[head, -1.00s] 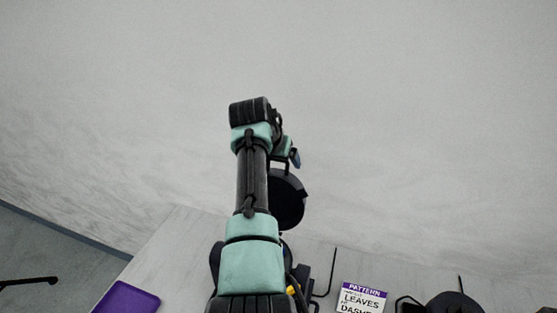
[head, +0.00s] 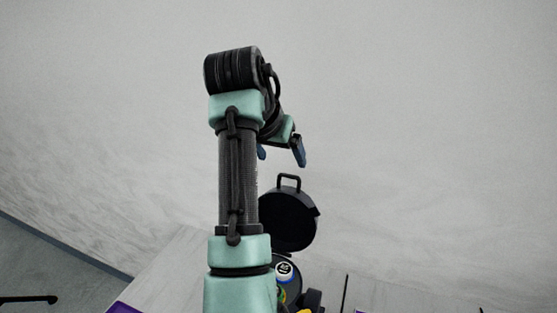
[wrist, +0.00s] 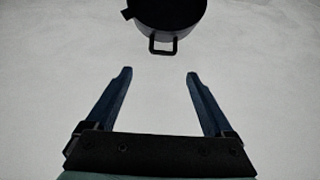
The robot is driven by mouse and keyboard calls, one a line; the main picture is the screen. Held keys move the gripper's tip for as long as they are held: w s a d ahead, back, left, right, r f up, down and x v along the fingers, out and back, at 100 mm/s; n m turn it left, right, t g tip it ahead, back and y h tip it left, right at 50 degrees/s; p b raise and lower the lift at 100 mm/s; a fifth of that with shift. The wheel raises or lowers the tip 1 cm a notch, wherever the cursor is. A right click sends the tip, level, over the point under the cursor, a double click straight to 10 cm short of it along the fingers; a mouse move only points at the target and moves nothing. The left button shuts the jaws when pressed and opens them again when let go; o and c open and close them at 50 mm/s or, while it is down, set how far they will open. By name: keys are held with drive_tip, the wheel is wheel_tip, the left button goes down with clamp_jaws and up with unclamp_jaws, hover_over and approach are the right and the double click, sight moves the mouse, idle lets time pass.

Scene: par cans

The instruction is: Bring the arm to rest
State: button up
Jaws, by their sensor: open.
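My gripper (head: 281,158) is raised in front of the pale wall in the head view, and its two blue fingers point down. In the wrist view my gripper (wrist: 158,73) is open, with a wide empty gap between its fingers. Nothing is held. A black round fixture (head: 288,217) with a handle on top stands below and beyond the fingers in the head view. In the wrist view a black round body with a handle (wrist: 167,18) is ahead of the fingertips, apart from them.
A round item with a white top (head: 284,270) is below the black fixture, partly hidden by my arm. A pale table surface (head: 175,268) lies at the lower left, with a sliver of purple tray (head: 124,308) at the bottom edge. The air around my gripper is clear.

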drive_tip(key=shift+s+a+r, duration=0.1)
drive_tip(key=shift+s+r, duration=0.25)
drive_tip(key=shift+r, duration=0.15)
